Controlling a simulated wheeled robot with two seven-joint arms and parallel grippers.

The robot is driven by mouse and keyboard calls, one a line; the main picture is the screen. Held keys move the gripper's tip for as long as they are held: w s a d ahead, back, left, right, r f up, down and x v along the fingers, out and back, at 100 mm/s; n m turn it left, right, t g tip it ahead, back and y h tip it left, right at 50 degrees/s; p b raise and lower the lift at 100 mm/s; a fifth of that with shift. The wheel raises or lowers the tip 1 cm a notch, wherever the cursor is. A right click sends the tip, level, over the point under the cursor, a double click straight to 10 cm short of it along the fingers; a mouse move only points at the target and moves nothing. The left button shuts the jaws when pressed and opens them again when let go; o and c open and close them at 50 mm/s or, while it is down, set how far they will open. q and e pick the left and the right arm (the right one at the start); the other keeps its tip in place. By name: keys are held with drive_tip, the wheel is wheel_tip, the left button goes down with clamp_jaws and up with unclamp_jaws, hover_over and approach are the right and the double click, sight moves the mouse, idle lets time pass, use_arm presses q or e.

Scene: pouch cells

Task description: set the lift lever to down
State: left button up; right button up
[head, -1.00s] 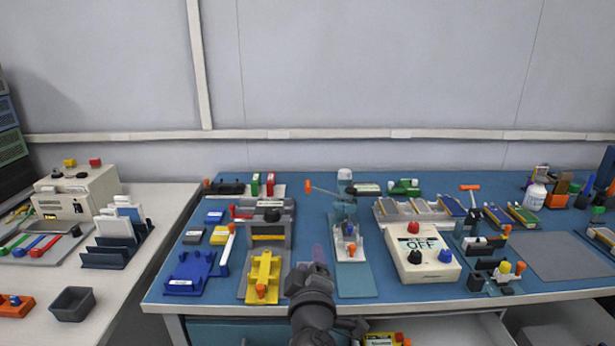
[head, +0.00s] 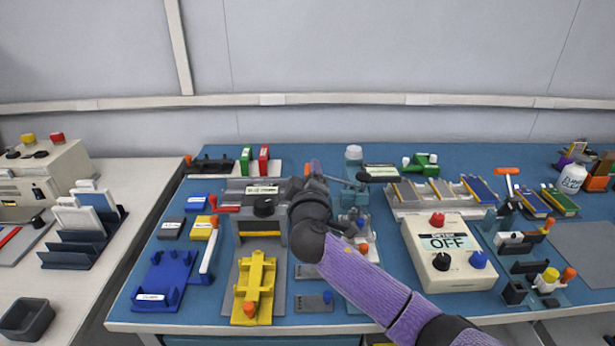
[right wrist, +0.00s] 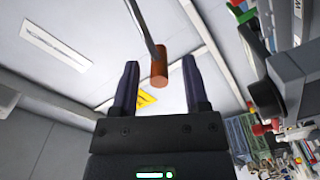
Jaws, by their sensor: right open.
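The lever with an orange cylindrical handle (right wrist: 159,70) and a thin metal rod shows in the right wrist view; I take it for the lift lever. The handle lies between the two open fingers of my right gripper (head: 314,167), near their tips, and the fingers do not appear closed on it. In the head view my right gripper and arm hide the handle and much of the teal stand (head: 350,197) that carries the lever. The rod runs from the gripper toward the stand's top. My left gripper is out of view.
A grey press with a yellow fixture (head: 255,277) stands left of my arm. A white box marked OFF (head: 447,251) stands to the right. A tray with slanted slots (head: 420,205) lies behind that box. Red and green clips (head: 264,159) stand at the back left.

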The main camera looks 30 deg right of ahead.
drive_tip(key=shift+x, duration=0.75)
clamp_jaws()
idle(0.9)
